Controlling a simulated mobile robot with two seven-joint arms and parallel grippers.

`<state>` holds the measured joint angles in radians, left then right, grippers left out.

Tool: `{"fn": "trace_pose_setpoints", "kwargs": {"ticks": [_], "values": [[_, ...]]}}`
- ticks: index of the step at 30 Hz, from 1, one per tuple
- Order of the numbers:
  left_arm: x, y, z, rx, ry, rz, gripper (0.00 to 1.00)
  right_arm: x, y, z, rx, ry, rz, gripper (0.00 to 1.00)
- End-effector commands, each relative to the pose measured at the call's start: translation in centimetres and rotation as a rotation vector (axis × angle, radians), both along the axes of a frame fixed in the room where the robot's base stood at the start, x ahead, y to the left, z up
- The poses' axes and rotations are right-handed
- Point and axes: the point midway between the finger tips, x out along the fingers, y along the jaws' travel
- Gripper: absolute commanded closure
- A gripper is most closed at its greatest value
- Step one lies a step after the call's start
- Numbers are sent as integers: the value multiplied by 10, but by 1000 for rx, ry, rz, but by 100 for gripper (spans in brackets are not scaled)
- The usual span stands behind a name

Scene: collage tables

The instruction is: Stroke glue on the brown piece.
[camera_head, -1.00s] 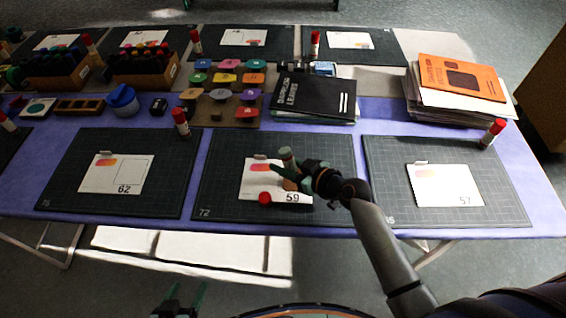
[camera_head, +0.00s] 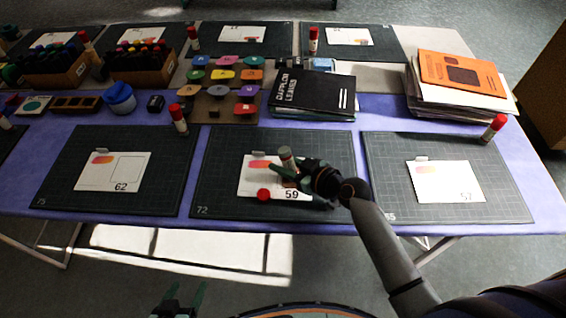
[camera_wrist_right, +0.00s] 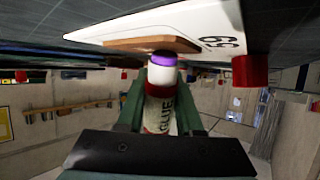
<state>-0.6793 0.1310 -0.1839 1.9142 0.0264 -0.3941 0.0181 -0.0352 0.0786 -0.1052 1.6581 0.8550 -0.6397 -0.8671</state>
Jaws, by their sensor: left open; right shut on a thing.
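My right gripper (camera_wrist_right: 161,113) is shut on a white glue stick (camera_wrist_right: 160,118) with a red band, above the card numbered 59 (camera_head: 249,183) on the middle front mat. The glue stick (camera_head: 287,158) also shows in the head view. In the right wrist view its purple glue tip (camera_wrist_right: 161,59) is at the edge of the brown piece (camera_wrist_right: 150,45), which lies on the card. I cannot tell whether they touch. The red cap (camera_head: 263,194) rests at the card's near edge, and shows in the wrist view (camera_wrist_right: 250,70). My left gripper (camera_head: 180,301) is open and empty, off the table.
Cards lie on mats at left (camera_head: 113,171) and right (camera_head: 447,182). Behind are a black book (camera_head: 312,93), a paper stack with an orange folder (camera_head: 462,76), colored stamps (camera_head: 223,75) and another glue stick (camera_head: 178,118). The mat around the card is mostly clear.

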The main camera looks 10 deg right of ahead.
Motion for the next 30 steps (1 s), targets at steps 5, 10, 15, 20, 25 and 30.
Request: {"fn": "trace_pose_setpoints", "kwargs": {"ticks": [5,10,15,20,25,30], "values": [[0,0,-1,0,0,0,28,2,-1,0,-2,-1,1,100],[0,0,-5,0,0,0,28,8,-3,-1,-2,0,1,100],[0,0,-6,0,0,0,28,11,-4,-1,-2,0,1,100],[0,0,-10,0,-1,0,28,16,-6,-2,-2,0,0,100],[0,0,-11,0,-1,0,28,20,-7,-1,-2,0,0,100],[0,0,-15,0,-1,0,28,25,-8,-2,-1,0,0,100]]}}
